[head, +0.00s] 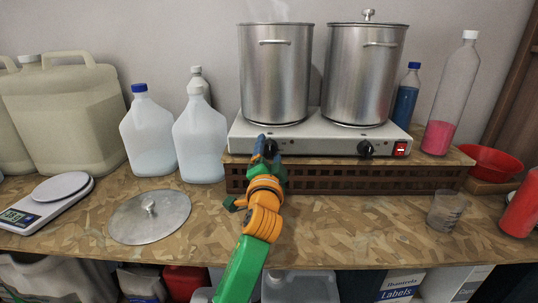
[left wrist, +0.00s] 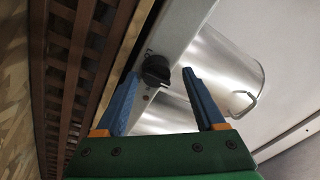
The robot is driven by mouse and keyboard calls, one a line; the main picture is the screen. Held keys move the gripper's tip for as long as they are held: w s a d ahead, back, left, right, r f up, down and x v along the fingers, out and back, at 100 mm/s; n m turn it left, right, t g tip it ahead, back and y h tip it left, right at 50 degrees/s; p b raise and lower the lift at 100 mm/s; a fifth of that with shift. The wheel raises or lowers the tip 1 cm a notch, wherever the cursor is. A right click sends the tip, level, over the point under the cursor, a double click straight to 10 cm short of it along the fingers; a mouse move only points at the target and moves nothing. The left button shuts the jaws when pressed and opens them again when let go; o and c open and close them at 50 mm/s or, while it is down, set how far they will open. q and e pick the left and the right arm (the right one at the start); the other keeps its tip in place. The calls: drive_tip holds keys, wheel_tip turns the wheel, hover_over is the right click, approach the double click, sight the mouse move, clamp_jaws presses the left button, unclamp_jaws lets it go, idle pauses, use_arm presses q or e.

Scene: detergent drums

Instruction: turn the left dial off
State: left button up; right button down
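The left dial (left wrist: 155,70) is a black knob on the front panel of the white hot plate (head: 310,137). In the head view my left gripper (head: 264,147) is right in front of it and mostly hides it. In the left wrist view the blue fingers of my left gripper (left wrist: 160,74) are spread apart, with the dial between their tips. I cannot tell whether either finger touches it. The right dial (head: 365,149) is black and uncovered, beside a red switch (head: 401,148). My right gripper is not in view.
Two steel pots, an open steaming one (head: 275,75) and a lidded one (head: 363,75), stand on the hot plate. The plate rests on a brown slatted stand (head: 400,178). A loose lid (head: 150,216) and scale (head: 45,205) lie left. A glass (head: 446,210) stands right.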

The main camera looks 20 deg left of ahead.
use_arm(q)
drive_tip(key=shift+f, duration=0.2)
drive_tip(key=shift+s+d+f, duration=0.15)
drive_tip(key=shift+s, duration=0.35)
drive_tip(key=v, duration=0.3)
drive_tip(key=b+v, duration=0.1)
drive_tip(key=v, duration=0.2)
drive_tip(key=shift+r, duration=0.2)
